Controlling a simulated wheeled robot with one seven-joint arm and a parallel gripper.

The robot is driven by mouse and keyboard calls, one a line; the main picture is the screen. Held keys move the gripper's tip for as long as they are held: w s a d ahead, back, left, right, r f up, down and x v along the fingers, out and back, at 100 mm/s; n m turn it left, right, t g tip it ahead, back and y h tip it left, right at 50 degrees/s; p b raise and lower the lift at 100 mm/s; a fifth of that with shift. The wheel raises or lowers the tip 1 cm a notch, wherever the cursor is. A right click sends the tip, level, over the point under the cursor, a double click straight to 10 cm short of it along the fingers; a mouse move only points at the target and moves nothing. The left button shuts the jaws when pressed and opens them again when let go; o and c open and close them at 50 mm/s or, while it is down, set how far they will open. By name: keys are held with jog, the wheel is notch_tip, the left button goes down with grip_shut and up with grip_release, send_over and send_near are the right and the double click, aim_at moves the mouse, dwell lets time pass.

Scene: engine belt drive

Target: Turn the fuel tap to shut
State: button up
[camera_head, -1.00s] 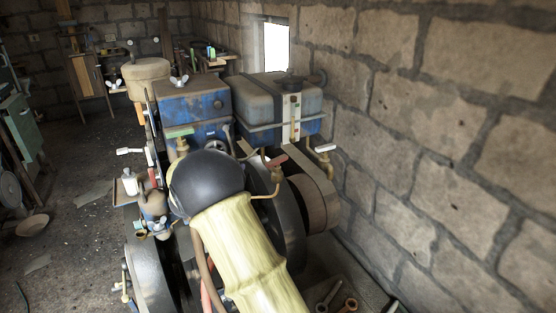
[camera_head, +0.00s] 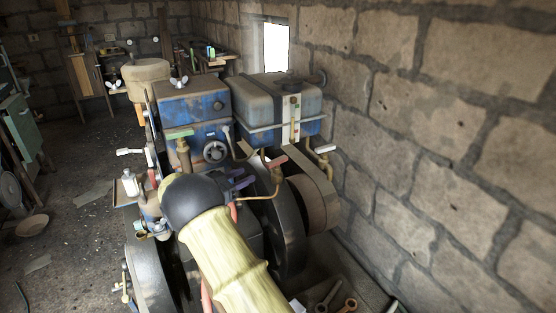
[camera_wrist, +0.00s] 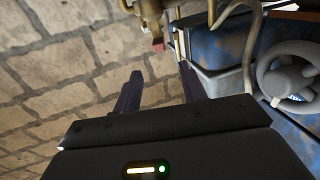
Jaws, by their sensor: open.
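Several lever taps show in the head view, and I cannot tell for sure which is the fuel tap. A red-handled tap (camera_head: 277,161) sits on a thin pipe in front of the grey tank (camera_head: 265,98). A cream-handled tap (camera_head: 325,149) is to its right, and a green-handled tap (camera_head: 180,134) is at the left. My gripper (camera_head: 247,181) is open and empty, left of and a little below the red handle. In the wrist view my gripper (camera_wrist: 160,80) points towards a brass fitting (camera_wrist: 149,12) with a small red part (camera_wrist: 158,46), just beyond the fingertips and apart from them.
A blue engine block (camera_head: 190,102) with a round grey handwheel (camera_head: 215,151) is behind my gripper; the wheel also shows in the wrist view (camera_wrist: 288,76). A dark flywheel (camera_head: 287,230) and a belt (camera_head: 310,165) lie to the right. A stone wall (camera_head: 440,130) closes the right side.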

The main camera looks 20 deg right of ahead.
aim_at(286, 156)
jog(key=p+x, duration=0.2)
jog(key=x, duration=1.2)
jog(key=shift+d+p, duration=0.25)
jog(key=shift+p, duration=0.1)
grip_shut()
